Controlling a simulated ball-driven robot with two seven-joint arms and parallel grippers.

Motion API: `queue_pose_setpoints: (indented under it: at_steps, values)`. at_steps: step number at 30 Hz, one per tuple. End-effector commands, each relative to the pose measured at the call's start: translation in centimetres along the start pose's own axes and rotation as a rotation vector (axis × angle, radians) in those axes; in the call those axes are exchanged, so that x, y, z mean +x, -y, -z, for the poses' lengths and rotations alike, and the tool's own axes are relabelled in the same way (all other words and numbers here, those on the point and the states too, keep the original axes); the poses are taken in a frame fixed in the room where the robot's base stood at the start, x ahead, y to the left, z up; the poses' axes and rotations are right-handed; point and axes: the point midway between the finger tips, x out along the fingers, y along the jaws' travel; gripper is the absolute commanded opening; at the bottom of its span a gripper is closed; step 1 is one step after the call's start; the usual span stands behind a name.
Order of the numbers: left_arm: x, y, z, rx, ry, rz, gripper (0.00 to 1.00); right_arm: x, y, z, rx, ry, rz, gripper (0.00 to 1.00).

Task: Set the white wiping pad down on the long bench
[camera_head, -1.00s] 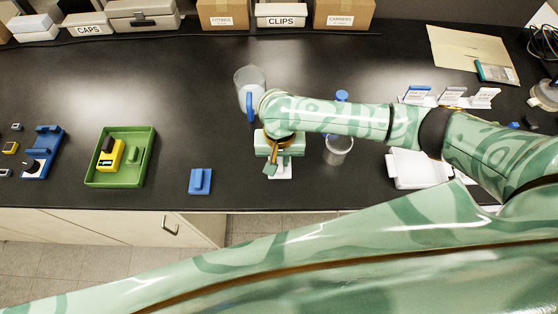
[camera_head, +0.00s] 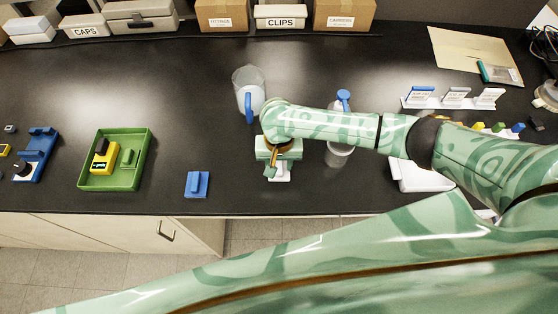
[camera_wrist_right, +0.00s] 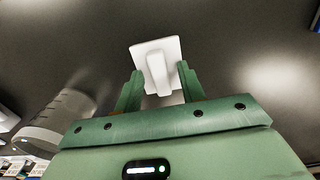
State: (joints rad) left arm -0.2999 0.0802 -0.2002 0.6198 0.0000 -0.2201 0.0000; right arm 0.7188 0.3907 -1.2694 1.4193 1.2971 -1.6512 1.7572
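The white wiping pad (camera_head: 282,174) is a small plate with a raised ridge, below my right gripper (camera_head: 279,168) near the front edge of the long black bench (camera_head: 330,190). In the right wrist view the pad (camera_wrist_right: 146,52) is ahead of my right gripper (camera_wrist_right: 159,82). Its fingers are apart, one on each side of the ridge, with gaps showing beside it. The pad appears to rest on the bench top, though its underside is hidden. My left gripper is not in view.
A clear jug with a blue handle (camera_head: 249,105) stands behind the gripper, and a clear beaker (camera_head: 338,157) to its right. A blue pad (camera_head: 197,184) and a green tray (camera_head: 145,165) are to the left. Bare bench lies between the blue pad and my gripper.

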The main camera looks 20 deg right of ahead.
Motion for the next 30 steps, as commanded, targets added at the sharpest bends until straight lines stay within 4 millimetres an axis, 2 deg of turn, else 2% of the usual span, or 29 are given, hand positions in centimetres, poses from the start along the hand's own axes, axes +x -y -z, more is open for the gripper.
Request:
queue_pose_setpoints:
  at_steps: [7,10,22,25,30]
  values:
    - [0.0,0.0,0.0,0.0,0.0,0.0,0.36,-0.1,0.0,0.0,0.0,0.0,0.0,0.39]
    - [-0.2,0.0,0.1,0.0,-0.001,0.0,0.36,-0.9,0.0,0.0,-0.001,-0.001,0.0,0.39]
    - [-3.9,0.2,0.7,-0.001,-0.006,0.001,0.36,-9.8,0.0,0.1,-0.001,-0.002,0.0,0.39]
    - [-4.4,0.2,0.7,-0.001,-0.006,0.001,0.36,-11.2,0.0,0.0,0.0,-0.001,0.0,0.39]
    - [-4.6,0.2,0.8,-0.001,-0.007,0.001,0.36,-12.2,0.0,0.0,0.0,0.001,0.0,0.39]
